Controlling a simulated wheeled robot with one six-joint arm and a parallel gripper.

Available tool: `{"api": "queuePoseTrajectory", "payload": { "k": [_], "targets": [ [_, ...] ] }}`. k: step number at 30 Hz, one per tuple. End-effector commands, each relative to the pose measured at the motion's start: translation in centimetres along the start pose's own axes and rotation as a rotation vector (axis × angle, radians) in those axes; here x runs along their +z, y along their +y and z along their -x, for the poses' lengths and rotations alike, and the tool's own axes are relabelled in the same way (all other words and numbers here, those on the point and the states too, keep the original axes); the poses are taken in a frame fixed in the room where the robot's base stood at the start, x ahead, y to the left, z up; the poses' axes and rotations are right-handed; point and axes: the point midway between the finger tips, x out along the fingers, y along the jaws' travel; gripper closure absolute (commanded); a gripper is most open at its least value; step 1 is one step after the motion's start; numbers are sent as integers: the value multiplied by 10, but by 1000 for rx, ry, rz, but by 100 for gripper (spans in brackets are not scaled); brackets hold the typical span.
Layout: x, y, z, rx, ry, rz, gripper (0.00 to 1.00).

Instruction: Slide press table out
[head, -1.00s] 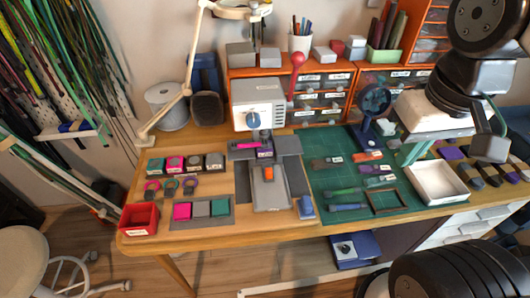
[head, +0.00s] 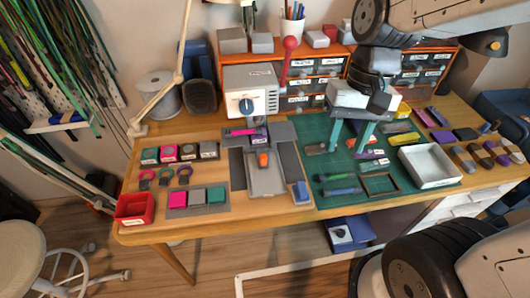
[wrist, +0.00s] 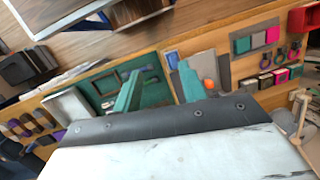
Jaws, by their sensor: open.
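The press (head: 250,90) is a white box with a blue knob, at the back middle of the bench. Its press table (head: 266,186), a grey plate, extends from under it toward the front edge, with an orange piece (head: 263,160) on it. A pink strip (head: 241,132) lies at its back end. My gripper (head: 349,147) is open and empty, its two teal fingers pointing down above the green mat, right of the press table and apart from it. In the wrist view, the fingers (wrist: 158,88) point toward the bench; the right finger partly hides the press table (wrist: 208,70).
A blue block (head: 301,192) lies right of the press table. The green mat (head: 330,170) carries small tools and a frame (head: 380,184). A white tray (head: 432,168) stands farther right. Colored blocks (head: 198,197) and a red bin (head: 134,208) are left. Orange drawers (head: 315,80) stand behind.

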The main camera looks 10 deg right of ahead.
Motion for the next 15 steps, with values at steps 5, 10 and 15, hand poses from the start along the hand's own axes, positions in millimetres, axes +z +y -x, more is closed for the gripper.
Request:
{"api": "queuePoseTrajectory", "payload": {
  "k": [5, 10, 15],
  "targets": [
    [-34, -27, -30, -61, -63, -185, 58],
    [-68, -52, -63, -116, -107, -423, 58],
    [-105, -76, -98, -166, -138, -721, 58]
  ]
}}
